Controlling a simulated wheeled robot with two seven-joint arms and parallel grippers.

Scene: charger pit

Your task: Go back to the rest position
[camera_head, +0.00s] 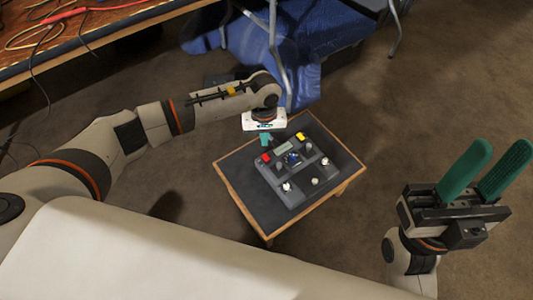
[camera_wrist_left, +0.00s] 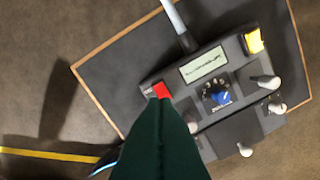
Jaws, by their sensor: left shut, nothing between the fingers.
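My left arm reaches forward in the head view. Its gripper (camera_head: 266,140) is over the far left edge of a small table, by a grey control box, with its green fingers together and empty. In the left wrist view the shut green fingers (camera_wrist_left: 160,110) point at the box's red button (camera_wrist_left: 158,91). Their tip overlaps the button's lower edge in the picture; I cannot tell if they touch. My right gripper (camera_head: 503,150) is at the right of the head view, fingers up and apart, with nothing between them.
The grey control box (camera_head: 280,183) with display, knobs and yellow button (camera_wrist_left: 254,42) lies on the small dark-topped table (camera_head: 242,160). A wooden workbench with cables (camera_head: 95,40) runs along the upper left. A blue-draped chair (camera_head: 325,45) stands behind. Carpet is clear around the right gripper.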

